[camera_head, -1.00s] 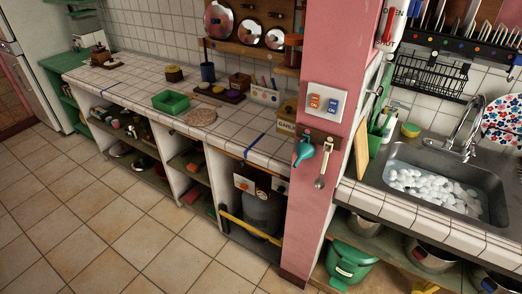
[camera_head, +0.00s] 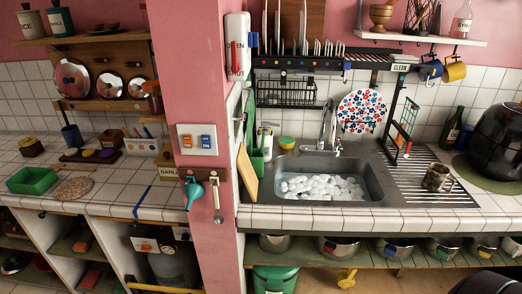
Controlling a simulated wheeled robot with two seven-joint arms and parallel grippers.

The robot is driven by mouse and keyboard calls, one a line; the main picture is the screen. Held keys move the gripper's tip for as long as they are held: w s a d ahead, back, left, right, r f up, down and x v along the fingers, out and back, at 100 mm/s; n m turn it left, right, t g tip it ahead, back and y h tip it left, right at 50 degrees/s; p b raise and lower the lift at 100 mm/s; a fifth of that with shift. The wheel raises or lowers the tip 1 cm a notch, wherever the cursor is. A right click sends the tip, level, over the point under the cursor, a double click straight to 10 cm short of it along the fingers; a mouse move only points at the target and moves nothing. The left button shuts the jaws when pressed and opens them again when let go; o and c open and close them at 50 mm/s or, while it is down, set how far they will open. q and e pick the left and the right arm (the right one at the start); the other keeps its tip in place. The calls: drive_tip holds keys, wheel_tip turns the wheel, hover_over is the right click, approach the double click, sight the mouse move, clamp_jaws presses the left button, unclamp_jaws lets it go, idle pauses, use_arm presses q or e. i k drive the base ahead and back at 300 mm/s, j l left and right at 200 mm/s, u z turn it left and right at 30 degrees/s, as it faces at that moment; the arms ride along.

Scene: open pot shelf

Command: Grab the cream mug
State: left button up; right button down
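No plainly cream mug stands out in the head view. A mottled brownish and pale mug (camera_head: 437,177) stands upright on the ribbed drainboard to the right of the sink. A blue mug (camera_head: 430,68) and a yellow mug (camera_head: 453,70) hang under the wall shelf at the upper right. Neither of my grippers is in view. A dark rounded shape shows at the bottom right edge; I cannot tell what it is.
The sink (camera_head: 376,189) holds foamy water. A black appliance (camera_head: 498,140) stands right of the mug on a green mat. A pink pillar (camera_head: 192,72) divides the counters. Pots line the lower shelf.

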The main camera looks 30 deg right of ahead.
sight(436, 175)
drive_tip(key=z, duration=2.2)
drive_tip(key=i+l+z, duration=0.25)
drive_tip(key=i+l, duration=0.15)
drive_tip(key=i+l+z, duration=0.25)
drive_tip(key=i+l, duration=0.1)
drive_tip(key=i, duration=0.05)
